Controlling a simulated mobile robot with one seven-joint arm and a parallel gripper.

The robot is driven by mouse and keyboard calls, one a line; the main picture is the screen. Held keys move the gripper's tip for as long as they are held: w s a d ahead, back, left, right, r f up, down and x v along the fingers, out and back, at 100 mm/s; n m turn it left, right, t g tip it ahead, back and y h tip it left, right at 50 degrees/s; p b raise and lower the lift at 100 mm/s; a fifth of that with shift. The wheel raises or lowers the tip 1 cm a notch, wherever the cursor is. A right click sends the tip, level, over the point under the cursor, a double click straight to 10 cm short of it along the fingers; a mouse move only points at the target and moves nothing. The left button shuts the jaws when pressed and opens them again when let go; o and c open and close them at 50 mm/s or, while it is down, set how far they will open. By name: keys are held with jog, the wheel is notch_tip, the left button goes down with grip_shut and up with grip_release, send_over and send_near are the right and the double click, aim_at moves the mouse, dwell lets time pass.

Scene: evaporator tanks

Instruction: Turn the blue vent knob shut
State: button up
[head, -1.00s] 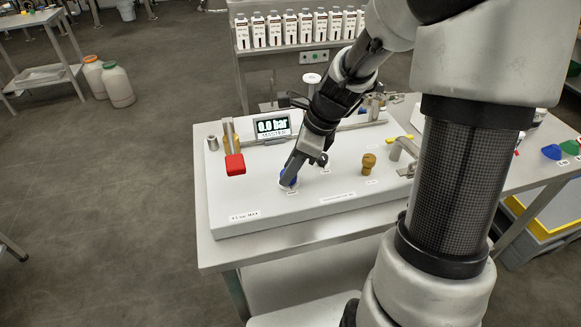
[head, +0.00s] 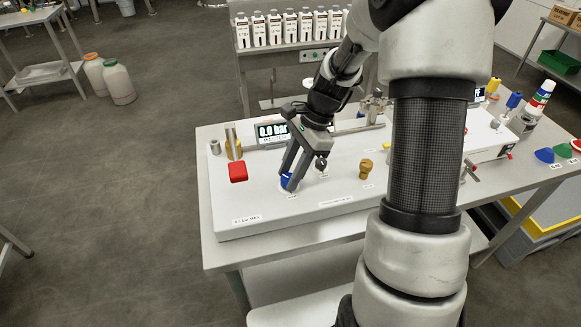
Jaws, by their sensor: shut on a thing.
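The blue vent knob (head: 285,181) sits on the white panel (head: 240,203) near its front edge, in the head view. My gripper (head: 289,178) reaches down from behind and is shut on the blue knob, its fingers on either side. Part of the knob is hidden by the fingers. A small label lies just in front of the knob. The display (head: 271,131) behind my gripper reads 0.0 bar and is partly covered by the arm.
A brass knob (head: 366,168) stands to the right. Several white bottles (head: 290,28) line a rear shelf.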

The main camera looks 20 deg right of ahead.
jog(key=n, duration=0.1)
jog(key=n+g+p, duration=0.1)
jog(key=n, duration=0.1)
jog(key=shift+w+r+n+h, duration=0.1)
jog(key=shift+w+n+h, duration=0.05)
jog(key=shift+n+h, duration=0.2)
jog(key=n+g+h+p, duration=0.1)
jog(key=n, duration=0.2)
jog(key=shift+n, duration=0.25)
jog(key=n, duration=0.2)
jog(key=n+g+h+p, duration=0.1)
jog(key=n, duration=0.1)
jog(key=shift+w+a+n, duration=0.1)
jog(key=shift+a+n, duration=0.05)
jog(key=shift+n, duration=0.15)
jog(key=n+h, duration=0.1)
jog(key=n, duration=0.2)
jog(key=shift+a+n+g+h, duration=0.1)
jog(key=shift+n+g+h, duration=0.2)
jog(key=shift+h, duration=0.05)
jog(key=n+h, duration=0.2)
jog(key=n, duration=0.4)
jog(key=shift+a, duration=0.1)
jog(key=n+t+h, duration=0.1)
jog(key=n, duration=0.2)
jog(key=n+t+h, duration=0.1)
jog(key=n, duration=0.3)
jog(key=shift+a, duration=0.1)
jog(key=o, duration=1)
